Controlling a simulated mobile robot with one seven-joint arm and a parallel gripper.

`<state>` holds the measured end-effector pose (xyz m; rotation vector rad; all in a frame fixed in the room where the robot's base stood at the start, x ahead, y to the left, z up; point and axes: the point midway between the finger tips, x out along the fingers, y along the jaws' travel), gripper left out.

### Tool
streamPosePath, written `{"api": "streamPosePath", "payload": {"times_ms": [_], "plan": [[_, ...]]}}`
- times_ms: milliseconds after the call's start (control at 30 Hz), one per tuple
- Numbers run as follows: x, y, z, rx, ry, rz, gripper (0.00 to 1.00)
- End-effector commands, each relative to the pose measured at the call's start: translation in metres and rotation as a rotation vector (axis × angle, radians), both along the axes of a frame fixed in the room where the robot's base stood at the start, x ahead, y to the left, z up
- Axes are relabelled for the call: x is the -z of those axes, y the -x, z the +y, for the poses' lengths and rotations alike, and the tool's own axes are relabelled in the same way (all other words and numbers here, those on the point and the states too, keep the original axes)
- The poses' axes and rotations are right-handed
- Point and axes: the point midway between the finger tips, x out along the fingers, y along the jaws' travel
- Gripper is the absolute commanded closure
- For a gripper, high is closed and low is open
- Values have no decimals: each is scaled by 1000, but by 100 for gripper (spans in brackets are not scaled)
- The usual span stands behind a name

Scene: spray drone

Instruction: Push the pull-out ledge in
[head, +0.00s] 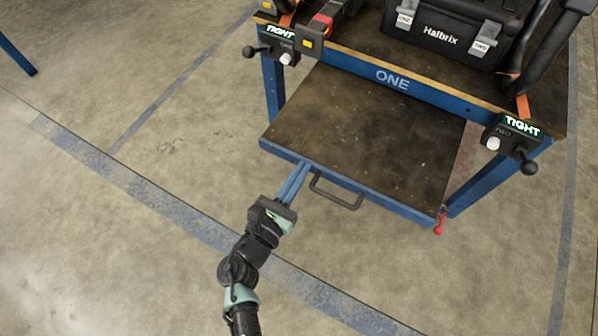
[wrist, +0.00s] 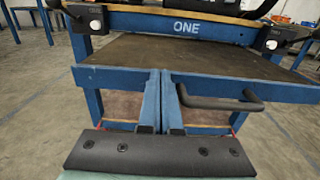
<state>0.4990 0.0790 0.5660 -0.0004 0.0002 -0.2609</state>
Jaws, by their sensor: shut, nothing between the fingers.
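The pull-out ledge (head: 365,135) is a dark board with a blue front edge, sticking out below the blue table marked ONE. A black bar handle (head: 336,192) is fixed to its front edge. My gripper (head: 304,166) is shut and empty, with its blue fingertips at the ledge's front edge, left of the handle. In the wrist view the shut fingers (wrist: 162,72) reach the blue front edge of the ledge (wrist: 115,78), and the handle (wrist: 222,100) is just to their right. I cannot tell whether the fingertips touch the edge.
A black Halbrix case (head: 440,40) stands on the table top. Clamps reading TIGHT sit at the left corner (head: 278,42) and right corner (head: 515,135). The floor in front is clear.

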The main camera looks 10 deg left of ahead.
Motion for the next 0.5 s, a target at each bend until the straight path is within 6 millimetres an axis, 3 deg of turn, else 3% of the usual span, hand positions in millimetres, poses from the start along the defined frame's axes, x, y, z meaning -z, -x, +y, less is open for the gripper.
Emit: {"api": "streamPosePath", "payload": {"times_ms": [267,500], "plan": [[2,-48,-14,6,-3,-5,100],[3,-119,-34,8,-2,-7,100]]}}
